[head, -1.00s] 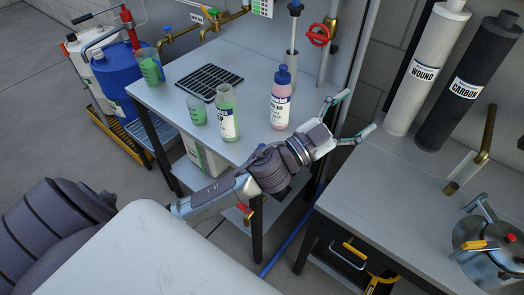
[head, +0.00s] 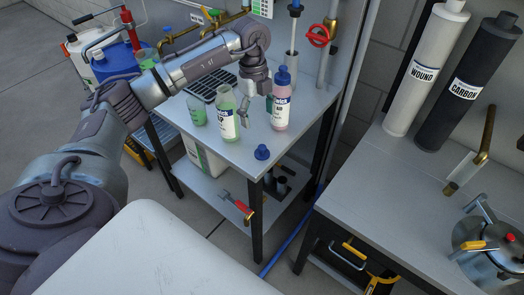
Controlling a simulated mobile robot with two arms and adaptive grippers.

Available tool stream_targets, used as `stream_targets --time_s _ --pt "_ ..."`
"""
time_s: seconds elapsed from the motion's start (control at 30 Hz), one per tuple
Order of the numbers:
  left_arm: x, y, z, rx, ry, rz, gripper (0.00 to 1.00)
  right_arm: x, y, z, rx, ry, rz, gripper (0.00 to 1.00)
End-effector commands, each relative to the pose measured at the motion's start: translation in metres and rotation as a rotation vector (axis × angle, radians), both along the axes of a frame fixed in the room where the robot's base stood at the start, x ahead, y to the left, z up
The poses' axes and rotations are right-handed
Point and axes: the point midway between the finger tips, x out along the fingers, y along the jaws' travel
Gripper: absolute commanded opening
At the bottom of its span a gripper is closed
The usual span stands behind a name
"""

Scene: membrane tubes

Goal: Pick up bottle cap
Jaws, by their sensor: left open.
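A small blue bottle cap (head: 261,152) lies on the grey table (head: 228,152) near its front corner. My left gripper (head: 257,107) points down above the table, behind the cap and apart from it. Its fingers look spread, with nothing seen between them. It is between an uncapped bottle of green liquid (head: 227,122) and a bottle of pink liquid (head: 281,112) that has a blue cap on. I cannot tell whether the fingers touch either bottle. My right gripper is not in view.
Green-filled beakers (head: 197,112) and a dark rack (head: 209,84) stand farther back on the table. A red-handled tool (head: 236,206) is by the lower shelf. The right bench (head: 400,178) holds filter cylinders and a metal pot (head: 487,250). The table around the cap is clear.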

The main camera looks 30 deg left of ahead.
Motion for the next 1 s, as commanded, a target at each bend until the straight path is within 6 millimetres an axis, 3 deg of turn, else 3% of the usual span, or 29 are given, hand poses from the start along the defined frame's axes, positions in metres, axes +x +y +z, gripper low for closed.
stream_targets --time_s 0.3,0.57,0.8,1.0 --pt "-0.003 -0.009 -0.058 -0.005 0.002 -0.005 0.77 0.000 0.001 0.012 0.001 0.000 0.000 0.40" --pt "-0.004 -0.012 -0.077 -0.006 0.002 -0.006 0.77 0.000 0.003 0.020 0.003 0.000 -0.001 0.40" --pt "-0.006 -0.017 -0.112 -0.008 0.000 -0.006 0.77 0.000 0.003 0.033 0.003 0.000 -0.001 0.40" --pt "-0.006 -0.017 -0.120 -0.006 -0.004 -0.007 0.77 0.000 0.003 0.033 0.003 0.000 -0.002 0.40"
